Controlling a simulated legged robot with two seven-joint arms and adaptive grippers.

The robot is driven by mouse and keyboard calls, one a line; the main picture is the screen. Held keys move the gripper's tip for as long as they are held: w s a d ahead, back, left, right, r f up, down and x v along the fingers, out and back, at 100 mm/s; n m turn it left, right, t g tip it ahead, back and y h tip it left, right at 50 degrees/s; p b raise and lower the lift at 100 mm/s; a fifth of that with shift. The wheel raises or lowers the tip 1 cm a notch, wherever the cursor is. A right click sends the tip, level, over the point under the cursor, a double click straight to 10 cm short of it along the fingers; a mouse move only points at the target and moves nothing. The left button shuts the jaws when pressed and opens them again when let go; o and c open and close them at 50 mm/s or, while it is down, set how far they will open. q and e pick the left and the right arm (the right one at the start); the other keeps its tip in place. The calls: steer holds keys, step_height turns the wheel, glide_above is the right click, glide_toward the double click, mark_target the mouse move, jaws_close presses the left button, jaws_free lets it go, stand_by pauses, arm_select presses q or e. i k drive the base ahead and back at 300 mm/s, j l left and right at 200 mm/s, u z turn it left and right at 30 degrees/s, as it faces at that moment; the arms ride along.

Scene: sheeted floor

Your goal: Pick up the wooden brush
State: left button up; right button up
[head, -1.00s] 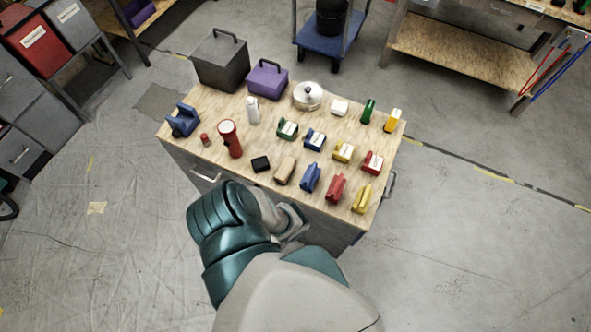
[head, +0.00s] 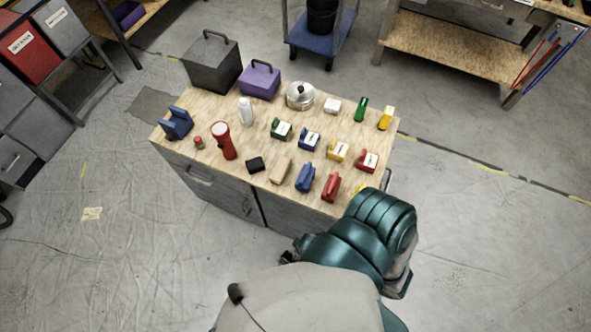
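The wooden brush appears to be the small tan wooden block (head: 281,171) lying near the front edge of the workbench top (head: 183,156). It lies between a black block and a blue item, and nothing holds it. My teal and grey arm comes in from the bottom, its teal part over the bench's front right corner, to the right of the brush and apart from it in the picture. I cannot make out gripper fingers on it. No other arm shows.
A red flashlight (head: 223,141), black block (head: 255,164), blue item (head: 305,177) and red item (head: 331,187) stand near the brush. Grey (head: 212,65) and purple (head: 259,82) toolboxes and a silver pot (head: 300,96) are at the back.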

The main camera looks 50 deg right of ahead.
mark_target(278, 172)
steer(key=z, duration=1.35)
steer(key=i+j+z, duration=0.1)
steer(key=j, duration=0.3)
steer(key=i+j+z, duration=0.15)
steer(key=j, duration=0.25)
steer(key=j+z, duration=0.1)
steer(key=j, duration=0.3)
